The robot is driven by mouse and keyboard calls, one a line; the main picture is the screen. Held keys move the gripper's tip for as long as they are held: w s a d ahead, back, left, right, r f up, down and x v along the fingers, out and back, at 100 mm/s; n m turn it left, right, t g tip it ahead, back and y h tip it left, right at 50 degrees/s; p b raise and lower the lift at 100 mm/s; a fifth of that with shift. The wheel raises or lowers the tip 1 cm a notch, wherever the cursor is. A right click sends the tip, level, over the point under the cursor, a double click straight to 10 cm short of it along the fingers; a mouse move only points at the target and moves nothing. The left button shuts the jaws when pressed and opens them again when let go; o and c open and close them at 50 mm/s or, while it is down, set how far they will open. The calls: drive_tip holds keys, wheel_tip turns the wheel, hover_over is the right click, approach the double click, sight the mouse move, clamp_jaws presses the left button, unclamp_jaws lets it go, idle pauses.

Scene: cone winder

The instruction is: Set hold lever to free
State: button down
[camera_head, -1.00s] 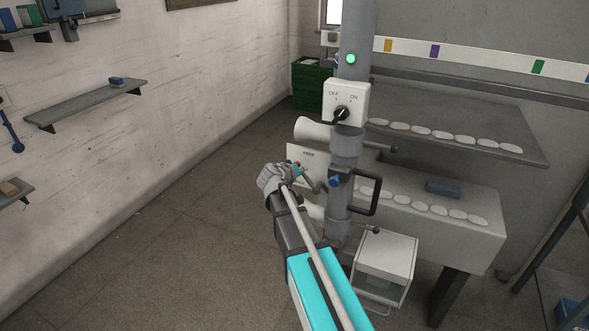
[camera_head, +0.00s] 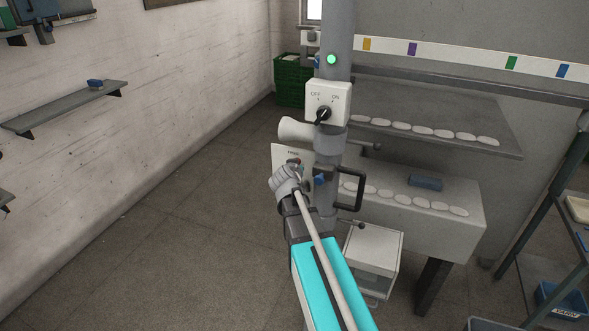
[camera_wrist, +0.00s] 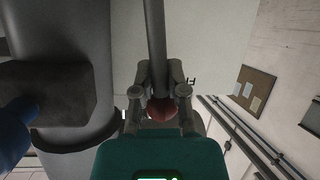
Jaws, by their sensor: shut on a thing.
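The hold lever shows in the wrist view as a grey rod with a red knob (camera_wrist: 160,109) at its end. My gripper (camera_wrist: 160,95) is shut on it, with a finger on each side of the knob. In the head view my gripper (camera_head: 293,167) is in front of a white label plate (camera_head: 280,155), left of the grey post (camera_head: 328,195). The plate's lettering is partly covered and too small to read surely. My gripper hides most of the lever there, so its exact setting cannot be told.
An OFF/ON switch box (camera_head: 328,104) with a green lamp (camera_head: 331,59) is above on the post. A black handle (camera_head: 352,190) and a white box (camera_head: 373,250) are to the right. A shelf (camera_head: 70,105) is on the left wall. Open floor lies left.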

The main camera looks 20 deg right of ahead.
drive_tip(key=shift+s+f, duration=0.1)
drive_tip(key=c, duration=0.6)
unclamp_jaws()
drive_tip(key=shift+a, duration=0.1)
drive_tip(key=shift+c, duration=0.2)
drive_tip(key=s+a+f+n+g+y, duration=0.3)
drive_tip(key=s+a+f+g+y, duration=0.1)
drive_tip(key=s+a, duration=0.6)
drive_tip(key=s+a+f+n+g+y+b, duration=0.1)
drive_tip(key=s+a+f+g+y, duration=0.3)
drive_tip(key=s, duration=0.8)
drive_tip(key=shift+s+a+f+n+g, duration=0.15)
drive_tip(key=shift+a+f+n+g, duration=0.95)
drive_tip(key=shift+a+f, duration=1.45)
